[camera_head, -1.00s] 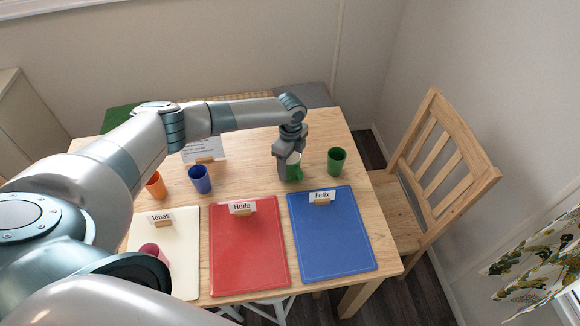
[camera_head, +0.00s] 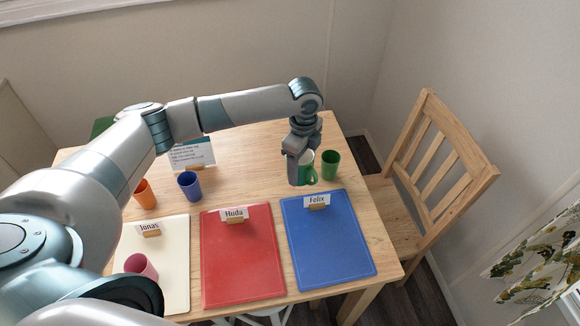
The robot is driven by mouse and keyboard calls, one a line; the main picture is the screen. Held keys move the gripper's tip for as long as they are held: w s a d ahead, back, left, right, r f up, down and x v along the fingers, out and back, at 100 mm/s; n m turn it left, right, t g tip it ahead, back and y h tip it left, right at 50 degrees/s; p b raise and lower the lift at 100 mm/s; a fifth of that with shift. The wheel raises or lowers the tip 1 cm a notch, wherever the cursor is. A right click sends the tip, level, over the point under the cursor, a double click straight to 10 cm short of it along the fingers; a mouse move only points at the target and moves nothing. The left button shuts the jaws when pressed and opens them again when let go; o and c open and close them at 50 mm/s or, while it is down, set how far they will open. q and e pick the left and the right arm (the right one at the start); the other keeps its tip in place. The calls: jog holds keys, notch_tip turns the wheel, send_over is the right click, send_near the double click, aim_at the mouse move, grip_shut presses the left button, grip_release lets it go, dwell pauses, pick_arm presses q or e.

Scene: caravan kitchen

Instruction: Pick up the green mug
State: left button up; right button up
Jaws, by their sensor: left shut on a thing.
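The green mug (camera_head: 311,176) has a handle and a pale inside. My left gripper (camera_head: 303,165) is shut on it, with one finger in front at its left side. The mug appears held above the table, just behind the blue mat; its exact height is hard to tell. A plain green cup (camera_head: 331,164) without a visible handle stands close to its right. My right gripper is out of view.
The wooden table (camera_head: 250,165) holds a blue cup (camera_head: 190,186), an orange cup (camera_head: 145,194) and a pink cup (camera_head: 141,266). White (camera_head: 176,240), red (camera_head: 243,260) and blue (camera_head: 328,245) mats with name cards lie in front. A wooden chair (camera_head: 425,170) stands right.

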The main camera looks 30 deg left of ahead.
aim_at(311, 166)
pick_arm(q)
jog(key=shift+s+d+r+b, duration=0.15)
jog(key=shift+s+d+r, duration=0.2)
jog(key=shift+d+r, duration=0.35)
jog(key=shift+s+d+r+b, duration=0.15)
jog(key=shift+s+d+r, duration=0.25)
jog(key=shift+d, duration=0.5)
jog(key=shift+w, duration=0.1)
